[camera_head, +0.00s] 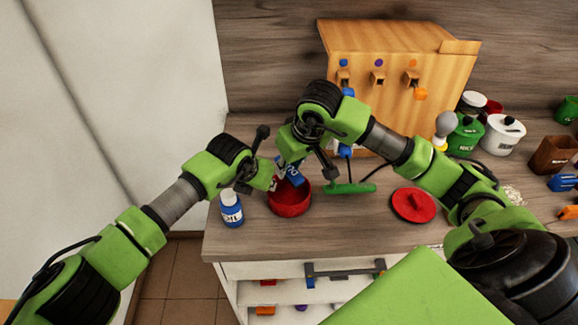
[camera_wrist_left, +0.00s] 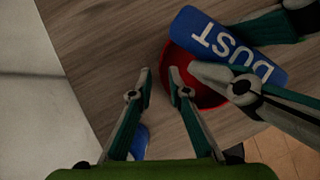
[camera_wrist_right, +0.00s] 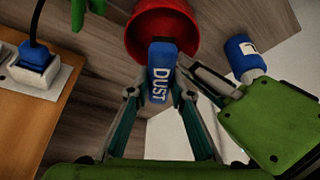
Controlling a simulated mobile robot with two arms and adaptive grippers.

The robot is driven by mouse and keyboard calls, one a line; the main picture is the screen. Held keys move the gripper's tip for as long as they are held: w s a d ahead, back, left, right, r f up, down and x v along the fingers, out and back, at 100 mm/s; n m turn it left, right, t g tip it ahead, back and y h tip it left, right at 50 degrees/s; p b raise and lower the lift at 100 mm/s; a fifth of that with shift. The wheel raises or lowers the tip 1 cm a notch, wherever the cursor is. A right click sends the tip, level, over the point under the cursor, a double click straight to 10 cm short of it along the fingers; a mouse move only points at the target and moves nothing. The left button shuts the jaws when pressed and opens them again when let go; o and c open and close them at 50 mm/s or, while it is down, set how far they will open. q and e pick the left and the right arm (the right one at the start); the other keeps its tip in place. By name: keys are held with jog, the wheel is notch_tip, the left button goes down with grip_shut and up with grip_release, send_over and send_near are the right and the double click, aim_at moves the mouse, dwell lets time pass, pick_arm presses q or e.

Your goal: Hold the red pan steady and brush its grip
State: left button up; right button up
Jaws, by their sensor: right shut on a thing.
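The red pan (camera_head: 291,201) is a round open vessel near the counter's left front edge. It also shows in the left wrist view (camera_wrist_left: 203,96) and right wrist view (camera_wrist_right: 150,32). No grip on it can be made out. My right gripper (camera_wrist_right: 160,92) is shut on a blue block marked DUST (camera_wrist_right: 161,70), whose far end is over the pan. The block also shows in the left wrist view (camera_wrist_left: 228,45); no bristles can be made out. My left gripper (camera_wrist_left: 160,74) is open at the pan's left side, one fingertip overlapping its rim in view. Contact is unclear.
A blue bottle (camera_head: 231,210) stands left of the pan. A green bar-shaped thing (camera_head: 350,188) and a red lid with dark knob (camera_head: 413,205) lie to the right. A wooden panel box (camera_head: 390,60) stands behind.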

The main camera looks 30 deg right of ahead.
pick_arm(q)
jog(key=shift+w+d+f, duration=0.15)
jog(key=shift+d+f, duration=0.1)
jog(key=shift+f, duration=0.25)
jog(key=c, duration=0.5)
grip_shut()
jog(key=shift+f, duration=0.1)
pick_arm(e)
jog(key=shift+f, duration=0.15)
